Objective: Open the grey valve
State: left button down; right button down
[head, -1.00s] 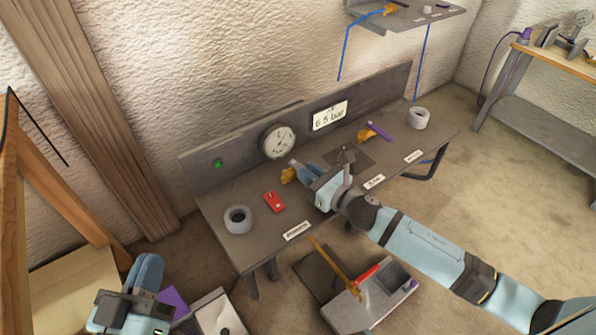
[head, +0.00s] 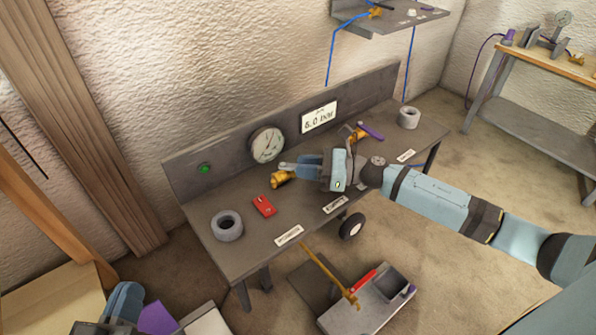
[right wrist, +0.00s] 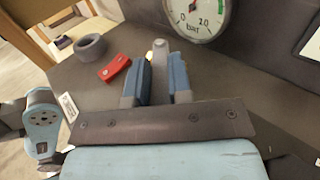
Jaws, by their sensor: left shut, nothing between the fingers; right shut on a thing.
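A brass valve (head: 281,179) with a grey lever (head: 293,167) sits on the grey bench. My right gripper (head: 305,165) is shut on the lever, its blue fingers on either side of it. The right wrist view shows the grey lever (right wrist: 160,55) between the two blue fingers, with only a little brass visible beyond. A round gauge (head: 267,145) stands behind on the bench's back panel, and a display (head: 319,117) there reads 6.0 bar. My left gripper (head: 130,290) is shut and empty, low at the left, away from the bench.
A red block (head: 263,206) and a grey ring (head: 227,225) lie left of the valve. A second brass valve with a purple lever (head: 371,131) and a white ring (head: 409,117) are further right.

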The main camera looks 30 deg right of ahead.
pick_arm(q)
jog(key=shift+f, duration=0.1)
dwell(0.3)
pick_arm(e)
jog(key=c, duration=1)
grip_release()
jog(key=shift+c, duration=0.2)
jog(key=p+v, duration=0.2)
jog(key=v, duration=1.1)
jog(key=shift+d, duration=0.3)
pick_arm(q)
notch_tip(320, 180, up, 3)
jog(key=shift+s+a+f+t, duration=0.15)
jog(key=shift+f+t, duration=0.05)
jog(key=shift+t, duration=0.3)
pick_arm(e)
jog(key=shift+d, duration=0.15)
pick_arm(q)
jog(key=shift+r, duration=0.1)
